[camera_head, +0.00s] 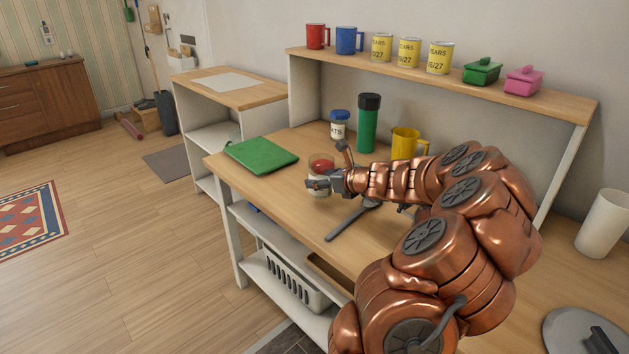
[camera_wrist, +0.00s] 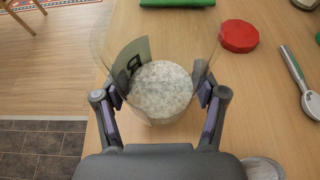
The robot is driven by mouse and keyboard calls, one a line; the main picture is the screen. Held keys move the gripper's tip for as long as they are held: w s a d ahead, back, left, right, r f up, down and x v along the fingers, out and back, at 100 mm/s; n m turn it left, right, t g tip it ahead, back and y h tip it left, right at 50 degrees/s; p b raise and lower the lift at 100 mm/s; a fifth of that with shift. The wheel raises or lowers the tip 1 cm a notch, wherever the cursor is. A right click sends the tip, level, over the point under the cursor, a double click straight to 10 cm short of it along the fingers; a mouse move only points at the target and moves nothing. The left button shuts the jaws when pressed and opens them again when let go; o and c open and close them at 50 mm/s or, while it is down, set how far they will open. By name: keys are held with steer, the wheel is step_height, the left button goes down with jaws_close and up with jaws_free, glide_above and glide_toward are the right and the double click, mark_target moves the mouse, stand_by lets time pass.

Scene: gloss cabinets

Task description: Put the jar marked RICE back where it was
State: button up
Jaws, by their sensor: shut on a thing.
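My gripper (camera_head: 322,184) is shut on a clear jar (camera_head: 319,186) near the front edge of the worktop. In the wrist view the jar (camera_wrist: 162,92) stands between the two fingers (camera_wrist: 160,98), with pale, grainy contents. Its label is only partly in view, showing one letter that looks like R. A red lid-like thing (camera_wrist: 238,36) lies on the worktop apart from the jar; in the head view red shows at the jar's upper part. I cannot tell whether the jar touches the worktop.
A green board (camera_head: 261,154) lies left of the jar. A blue-lidded jar (camera_head: 339,126), a green bottle (camera_head: 368,124) and a yellow jug (camera_head: 405,143) stand behind. A grey utensil (camera_head: 350,220) lies in front. The raised shelf (camera_head: 450,78) holds mugs, tins and small pots.

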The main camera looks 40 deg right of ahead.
steer(key=w+d, duration=0.1)
steer(key=w, duration=0.2)
steer(key=w+d, duration=0.1)
steer(key=w, duration=0.1)
steer(key=shift+w+d+f, duration=0.25)
steer(key=shift+d+f, duration=0.1)
steer(key=shift+w+f, duration=0.15)
steer(key=shift+f, duration=0.2)
steer(key=shift+f+b, duration=0.3)
steer(key=shift+f, duration=1.05)
steer(key=shift+f, duration=0.1)
steer(key=o, duration=1.5)
steer(key=shift+c, duration=0.2)
steer(key=shift+s+d+r, duration=0.1)
steer(key=shift+s+r, duration=0.1)
steer(key=shift+s, duration=0.15)
steer(key=v, duration=1.1)
steer(key=shift+s+p, duration=0.15)
steer(key=shift+p, duration=0.3)
